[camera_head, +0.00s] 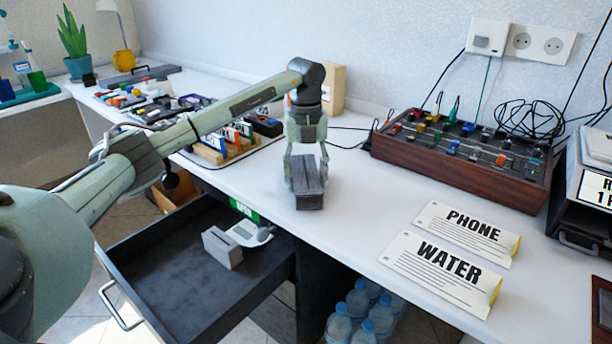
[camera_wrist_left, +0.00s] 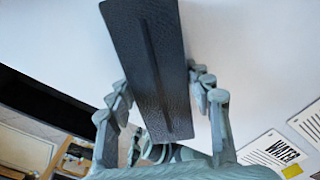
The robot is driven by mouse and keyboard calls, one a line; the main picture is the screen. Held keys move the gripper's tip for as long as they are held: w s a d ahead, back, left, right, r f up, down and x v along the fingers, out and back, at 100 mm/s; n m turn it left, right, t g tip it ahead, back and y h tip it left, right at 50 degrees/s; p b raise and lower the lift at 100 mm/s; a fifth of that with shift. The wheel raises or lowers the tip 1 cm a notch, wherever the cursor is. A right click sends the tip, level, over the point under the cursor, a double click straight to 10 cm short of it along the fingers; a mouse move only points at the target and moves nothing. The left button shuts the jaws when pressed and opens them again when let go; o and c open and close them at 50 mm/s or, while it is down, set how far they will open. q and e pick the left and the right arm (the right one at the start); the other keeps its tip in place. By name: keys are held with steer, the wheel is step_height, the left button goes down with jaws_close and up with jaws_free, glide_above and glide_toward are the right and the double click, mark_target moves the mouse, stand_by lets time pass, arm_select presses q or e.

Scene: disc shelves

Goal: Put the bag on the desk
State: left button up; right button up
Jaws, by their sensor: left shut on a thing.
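The bag (camera_head: 310,200) is a dark grey, box-like thing with a leathery surface and a ridge along its middle. My left gripper (camera_head: 305,172) comes down from above and is shut on it, over the front part of the white desk (camera_head: 350,240). I cannot tell whether the bag touches the desk top. In the left wrist view the bag (camera_wrist_left: 150,60) lies between the two fingers of my left gripper (camera_wrist_left: 162,100), with the white desk behind it. My right gripper is not in view.
An open dark drawer (camera_head: 175,285) below the desk holds a grey block (camera_head: 222,247) and a white device (camera_head: 250,233). PHONE (camera_head: 465,232) and WATER (camera_head: 440,270) signs lie to the right. A wooden control box (camera_head: 460,160) stands behind them. Clear desk surrounds the bag.

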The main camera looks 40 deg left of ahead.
arm_select(q)
steer(key=shift+f, duration=0.15)
steer(key=o, duration=1.3)
